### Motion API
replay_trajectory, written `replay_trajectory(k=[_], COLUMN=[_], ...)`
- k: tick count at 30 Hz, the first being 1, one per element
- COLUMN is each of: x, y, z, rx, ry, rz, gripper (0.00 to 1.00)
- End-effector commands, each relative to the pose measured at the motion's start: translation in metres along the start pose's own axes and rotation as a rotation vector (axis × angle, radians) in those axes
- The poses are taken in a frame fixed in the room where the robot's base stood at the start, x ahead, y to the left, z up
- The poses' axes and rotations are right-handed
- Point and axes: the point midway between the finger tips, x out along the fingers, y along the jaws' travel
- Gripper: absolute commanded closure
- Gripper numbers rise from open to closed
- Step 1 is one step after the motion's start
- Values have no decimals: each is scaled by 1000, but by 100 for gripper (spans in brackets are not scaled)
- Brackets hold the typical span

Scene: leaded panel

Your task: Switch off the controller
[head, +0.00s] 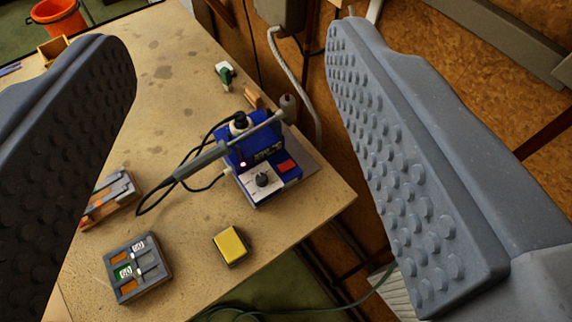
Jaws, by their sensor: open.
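The controller (264,178) is a blue and white box near the right edge of the table. It has a dark round knob, a red switch (286,166) at its right and a small glowing red light at its left. A soldering iron (205,160) on a dark cable rests across the top of it. My gripper (232,170) is open, its two grey studded fingers wide apart at the left and right of the picture. The controller shows between the fingers, farther away, and neither finger appears to touch it.
The table (150,100) holds a yellow block (230,245), a grey tray with small parts (138,268), another small tray (110,198) and a green-white item (224,73). An orange bucket (58,16) stands at the upper left. Cables hang beside the table's right edge.

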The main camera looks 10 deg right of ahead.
Motion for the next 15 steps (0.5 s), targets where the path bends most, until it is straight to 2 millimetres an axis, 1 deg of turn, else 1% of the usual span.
replay_trajectory(k=[1,2,3,5,6,8,11,15], x=[0,0,2,6,11,22,47,88], y=[0,0,0,1,1,3,7,14], z=[0,0,1,3,6,13,30,61], rx=[0,0,-1,-4,-7,-13,-27,-52], ry=[0,-1,-4,-12,-22,-42,-90,-171], rz=[0,-1,-2,-6,-11,-22,-51,-99], gripper=[58,67,78,94,100,100,100,100])
